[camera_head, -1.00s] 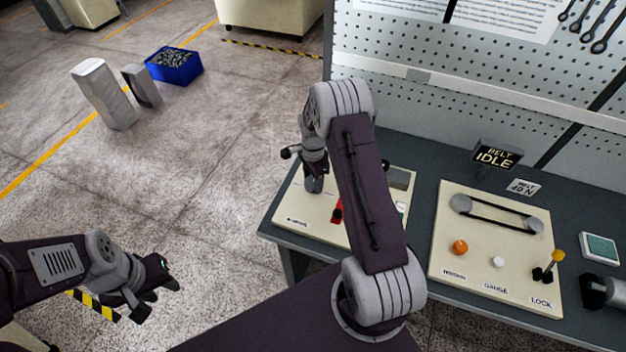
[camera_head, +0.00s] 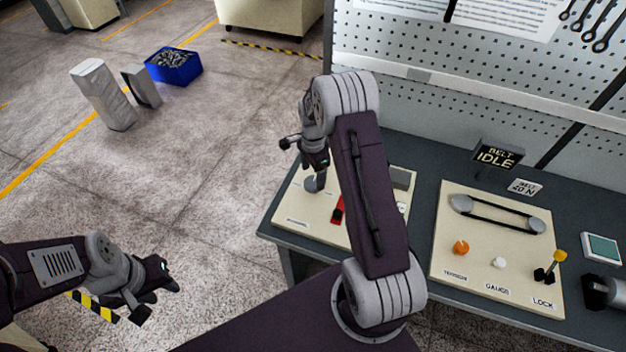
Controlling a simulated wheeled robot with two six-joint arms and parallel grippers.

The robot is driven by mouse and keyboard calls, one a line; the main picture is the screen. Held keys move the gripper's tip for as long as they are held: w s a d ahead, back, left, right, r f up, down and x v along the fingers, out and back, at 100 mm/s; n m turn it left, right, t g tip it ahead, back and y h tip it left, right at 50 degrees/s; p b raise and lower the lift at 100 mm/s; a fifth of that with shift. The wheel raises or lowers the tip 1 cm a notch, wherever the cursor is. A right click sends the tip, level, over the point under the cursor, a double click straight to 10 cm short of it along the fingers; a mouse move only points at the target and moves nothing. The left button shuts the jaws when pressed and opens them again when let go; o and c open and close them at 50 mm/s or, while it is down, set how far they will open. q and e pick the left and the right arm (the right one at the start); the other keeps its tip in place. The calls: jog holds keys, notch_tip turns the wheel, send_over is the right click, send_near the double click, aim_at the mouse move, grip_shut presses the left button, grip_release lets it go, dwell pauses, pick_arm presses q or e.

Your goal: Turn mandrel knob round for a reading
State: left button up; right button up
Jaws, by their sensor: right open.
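A grey round knob (camera_head: 312,184) stands on the cream panel (camera_head: 303,231) at the left end of the bench; the panel's small label is too blurred to read surely. My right gripper (camera_head: 318,168) is open and hangs just above and beside this knob, its fingers pointing down. Whether it touches the knob I cannot tell. A red part (camera_head: 338,211) on the same panel is partly hidden behind my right arm. My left gripper (camera_head: 166,285) is over the floor at the lower left, away from the bench; its jaw opening is unclear.
A second cream panel (camera_head: 450,215) bears a belt on two pulleys, an orange knob (camera_head: 461,248), a white button (camera_head: 498,263) and a yellow-tipped lever (camera_head: 559,256). A sign (camera_head: 497,156) reads BELT IDLE. A pegboard (camera_head: 440,125) stands behind. A blue bin (camera_head: 173,67) is on the floor.

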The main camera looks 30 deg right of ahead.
aim_at(313, 182)
notch_tip(313, 182, up, 6)
jog(key=shift+f+b, duration=0.15)
jog(key=shift+b, duration=0.15)
jog(key=shift+a, duration=0.1)
jog(key=s+a+r+n+t, duration=0.1)
jog(key=s+a+r+n, duration=0.2)
jog(key=s+a+r, duration=0.4)
jog(key=s+a+f+n, duration=0.2)
jog(key=s+n, duration=0.3)
jog(key=n, duration=0.2)
jog(key=s+a+f+n, duration=0.2)
jog(key=s+f+n, duration=0.1)
jog(key=s+n, duration=0.3)
jog(key=shift+s+n, duration=0.2)
jog(key=shift+n, duration=0.5)
